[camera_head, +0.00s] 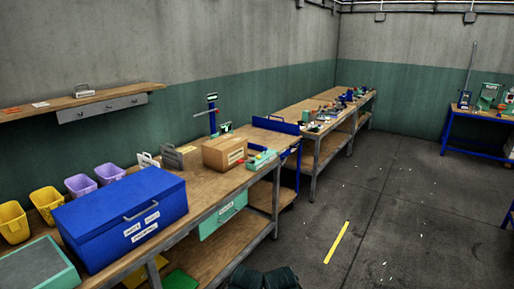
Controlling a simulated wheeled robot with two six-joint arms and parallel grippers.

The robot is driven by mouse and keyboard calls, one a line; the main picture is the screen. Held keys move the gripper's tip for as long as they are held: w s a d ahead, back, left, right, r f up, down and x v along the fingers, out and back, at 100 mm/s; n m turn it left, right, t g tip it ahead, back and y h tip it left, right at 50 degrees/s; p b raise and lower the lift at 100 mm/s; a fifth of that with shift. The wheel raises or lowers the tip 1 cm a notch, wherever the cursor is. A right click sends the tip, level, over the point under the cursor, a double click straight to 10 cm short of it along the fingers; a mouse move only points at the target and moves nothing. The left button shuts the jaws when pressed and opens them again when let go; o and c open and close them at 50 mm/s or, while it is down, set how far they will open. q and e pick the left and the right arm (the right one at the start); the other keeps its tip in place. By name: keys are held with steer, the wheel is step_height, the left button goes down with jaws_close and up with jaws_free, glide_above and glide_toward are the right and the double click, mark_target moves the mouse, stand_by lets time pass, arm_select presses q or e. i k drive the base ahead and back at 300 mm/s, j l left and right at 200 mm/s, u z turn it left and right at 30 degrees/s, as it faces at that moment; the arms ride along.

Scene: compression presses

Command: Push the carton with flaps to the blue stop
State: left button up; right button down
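A brown cardboard carton (225,152) sits upright on the long wooden workbench against the left wall. A light label shows on its front side; I cannot make out its flaps clearly at this size. A low blue board (276,124), which looks like the blue stop, stands across the bench beyond the carton, to its right. The carton and the board are apart, with some bare bench top between them. Neither of my grippers is in view.
A teal tool with a red part (262,159) lies right of the carton near the bench's front edge. Grey blocks (178,156) stand left of it. A large blue toolbox (122,215) and bins fill the near bench. The floor (375,220) at right is open.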

mark_target(221, 162)
steer(key=i+z, duration=0.3)
steer(key=i, duration=0.6)
steer(key=i+j+z, duration=0.1)
steer(key=i+z, duration=0.2)
steer(key=i, duration=1.3)
steer(key=i+u, duration=0.35)
steer(key=i+l+u, duration=0.1)
steer(key=u, duration=0.2)
steer(key=i+u, duration=0.1)
steer(key=u, duration=0.3)
steer(key=i+u, duration=0.1)
steer(key=u, duration=0.3)
steer(key=i+u, duration=0.15)
steer(key=u, duration=0.3)
steer(key=i+l+u, duration=0.1)
steer(key=u, duration=0.3)
steer(key=i+u, duration=0.2)
steer(key=u, duration=0.15)
steer(key=i+l+u, duration=0.15)
steer(key=u, duration=0.2)
